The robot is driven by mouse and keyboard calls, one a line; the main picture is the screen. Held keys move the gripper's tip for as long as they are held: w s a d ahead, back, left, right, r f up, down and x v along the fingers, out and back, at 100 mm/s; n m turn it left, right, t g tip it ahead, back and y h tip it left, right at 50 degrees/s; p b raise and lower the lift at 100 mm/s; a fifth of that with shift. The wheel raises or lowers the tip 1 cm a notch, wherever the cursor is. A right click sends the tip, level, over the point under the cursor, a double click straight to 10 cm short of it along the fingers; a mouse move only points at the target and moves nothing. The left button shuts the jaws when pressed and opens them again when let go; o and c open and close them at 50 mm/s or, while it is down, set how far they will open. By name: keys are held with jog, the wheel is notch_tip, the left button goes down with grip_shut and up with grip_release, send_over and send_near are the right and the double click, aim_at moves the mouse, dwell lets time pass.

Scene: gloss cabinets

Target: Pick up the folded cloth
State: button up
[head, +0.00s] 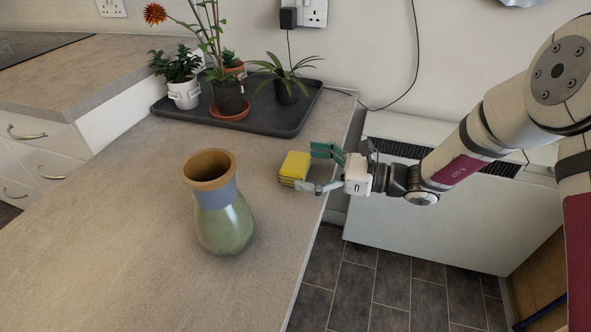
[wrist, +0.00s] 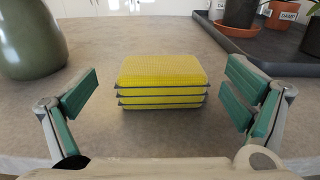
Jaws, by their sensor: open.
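The folded cloth (head: 294,168) is a small yellow stack with dark edges, lying on the countertop near its right edge. In the wrist view the folded cloth (wrist: 161,82) sits centred ahead, its several layers visible. My gripper (head: 318,168) is open at the counter's right edge, with its fingers pointing left toward the cloth. In the wrist view my gripper (wrist: 160,103) has its green-padded fingers spread to the left and right of the cloth, with clear gaps on both sides. Nothing is held.
A green vase (head: 223,222) with a tan rim stands left of and nearer than the cloth. A dark tray (head: 175,109) with several potted plants is behind it. The countertop (head: 130,220) is clear at left. A white radiator (head: 430,215) stands beyond the counter's right edge.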

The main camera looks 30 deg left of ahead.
aim_at(295, 162)
jog(key=shift+x, duration=1.5)
jog(key=shift+w, duration=0.1)
jog(key=shift+a, duration=0.1)
jog(key=c, duration=1.1)
jog(key=shift+r, duration=0.5)
jog(key=r, duration=0.1)
jog(key=r+p, duration=0.1)
jog(key=shift+s+d+r, duration=0.2)
jog(key=shift+d+r, duration=0.15)
jog(key=s+d, duration=0.2)
jog(key=d, duration=0.2)
jog(key=s+d+p, duration=0.1)
jog(key=s+d, duration=0.2)
jog(key=d, duration=0.1)
jog(key=s+d+r+p, duration=0.1)
jog(key=s+d, duration=0.2)
jog(key=d, duration=0.1)
jog(key=shift+s+d+r, duration=0.1)
jog(key=shift+s+d, duration=0.1)
jog(key=shift+d, duration=0.2)
